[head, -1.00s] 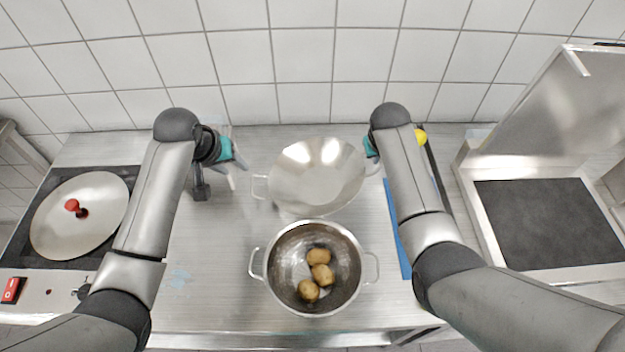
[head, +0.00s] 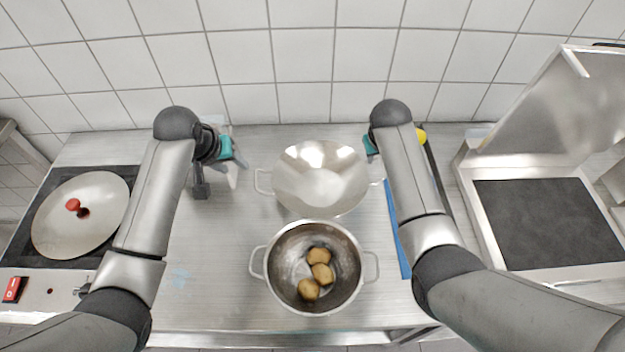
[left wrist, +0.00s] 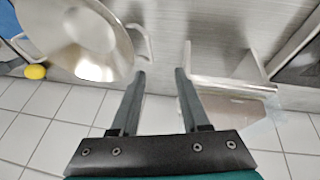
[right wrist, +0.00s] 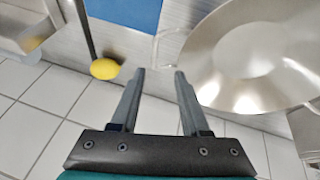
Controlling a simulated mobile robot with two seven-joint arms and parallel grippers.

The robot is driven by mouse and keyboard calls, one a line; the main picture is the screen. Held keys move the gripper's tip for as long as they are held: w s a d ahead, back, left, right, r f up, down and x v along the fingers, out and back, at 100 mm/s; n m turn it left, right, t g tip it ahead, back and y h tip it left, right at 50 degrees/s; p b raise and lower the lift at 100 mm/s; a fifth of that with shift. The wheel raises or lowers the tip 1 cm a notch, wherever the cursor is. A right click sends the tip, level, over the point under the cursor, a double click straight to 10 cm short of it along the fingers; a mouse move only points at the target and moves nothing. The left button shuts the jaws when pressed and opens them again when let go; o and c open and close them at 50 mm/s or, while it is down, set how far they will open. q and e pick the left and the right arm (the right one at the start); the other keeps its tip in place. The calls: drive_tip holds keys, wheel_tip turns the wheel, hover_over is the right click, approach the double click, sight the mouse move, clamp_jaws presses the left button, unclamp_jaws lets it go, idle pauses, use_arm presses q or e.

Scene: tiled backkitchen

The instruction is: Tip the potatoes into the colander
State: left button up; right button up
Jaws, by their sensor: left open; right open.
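A shiny steel bowl with two side handles, which I take for the colander (head: 320,180), stands at the back middle of the counter; I see no holes. It looks empty. In front of it stands a deeper steel pot (head: 281,245) with two handles, holding several brown potatoes (head: 320,273). My left gripper (head: 240,165) is open and empty, left of the colander; in the left wrist view (left wrist: 160,73) the colander's handle is just beyond one fingertip. My right gripper (right wrist: 160,74) is open at the colander's right; its handle (right wrist: 158,48) lies just ahead of the fingertips. My arm partly hides it in the head view.
A blue board (head: 396,235) and a yellow object (head: 421,136) are at right, partly behind my arm. An open steel appliance (head: 545,220) stands far right. The tiled wall is close behind.

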use_arm(q)
wheel_tip(320, 180, up, 3)
drive_tip(key=p, duration=0.2)
drive_tip(key=shift+p, duration=0.4)
use_arm(e)
drive_tip(key=v, duration=1.4)
drive_tip(key=shift+s+f, duration=0.1)
drive_tip(key=shift+s, duration=0.05)
